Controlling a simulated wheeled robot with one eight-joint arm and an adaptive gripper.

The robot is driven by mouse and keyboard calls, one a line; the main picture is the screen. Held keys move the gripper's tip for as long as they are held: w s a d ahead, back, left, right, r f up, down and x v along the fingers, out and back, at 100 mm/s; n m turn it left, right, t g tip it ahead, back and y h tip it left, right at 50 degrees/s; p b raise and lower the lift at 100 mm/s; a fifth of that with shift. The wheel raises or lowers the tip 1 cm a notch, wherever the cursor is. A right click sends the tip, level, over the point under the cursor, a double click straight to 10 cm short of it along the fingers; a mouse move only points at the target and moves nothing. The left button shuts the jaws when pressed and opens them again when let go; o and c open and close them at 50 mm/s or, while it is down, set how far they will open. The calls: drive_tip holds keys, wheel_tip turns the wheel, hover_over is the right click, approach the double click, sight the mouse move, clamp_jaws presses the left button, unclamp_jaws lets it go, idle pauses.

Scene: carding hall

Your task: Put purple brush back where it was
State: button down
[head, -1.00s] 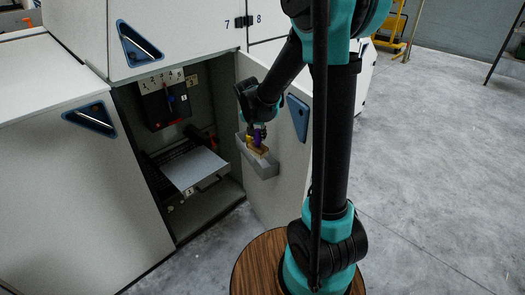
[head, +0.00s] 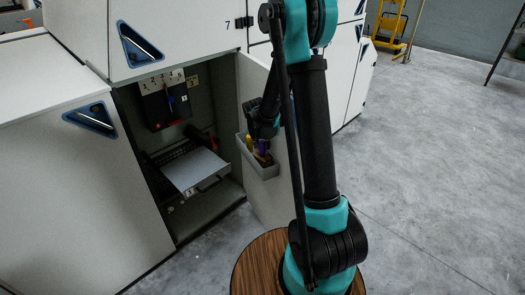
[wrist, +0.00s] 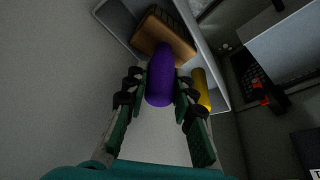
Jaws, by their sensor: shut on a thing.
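The purple brush (wrist: 160,78) shows its rounded purple handle end between the fingers of my gripper (wrist: 159,90) in the wrist view. My gripper is shut on it. In the head view the purple brush (head: 263,146) stands at the grey bin (head: 264,172) on the inside of the open cabinet door, just below my gripper (head: 262,134). The brush's lower end is hidden, so I cannot tell whether it touches the bin floor. The bin's rim also shows in the wrist view (wrist: 118,24).
A wooden brush block (wrist: 165,32) and a yellow handle (wrist: 202,90) are in the bin beside the purple brush. The open door (head: 283,190) stands right of the cabinet interior, which holds a grey tray (head: 195,172). The floor at right is clear.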

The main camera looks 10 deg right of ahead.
drive_tip(key=shift+f, duration=1.25)
drive_tip(key=shift+f, duration=0.15)
drive_tip(key=c, duration=1.6)
unclamp_jaws()
drive_tip(key=shift+o, duration=0.2)
drive_tip(key=v, duration=1.2)
drive_tip(key=s+d+n+y, duration=0.1)
drive_tip(key=s+d+n, duration=0.1)
drive_tip(key=s, duration=1.1)
drive_tip(key=s+d+f+n+y, duration=0.1)
drive_tip(key=s+d+n, duration=0.2)
drive_tip(key=s, duration=1)
drive_tip(key=shift+s+d+f, duration=0.2)
drive_tip(key=shift+d+f, duration=0.05)
drive_tip(key=shift+d, duration=0.25)
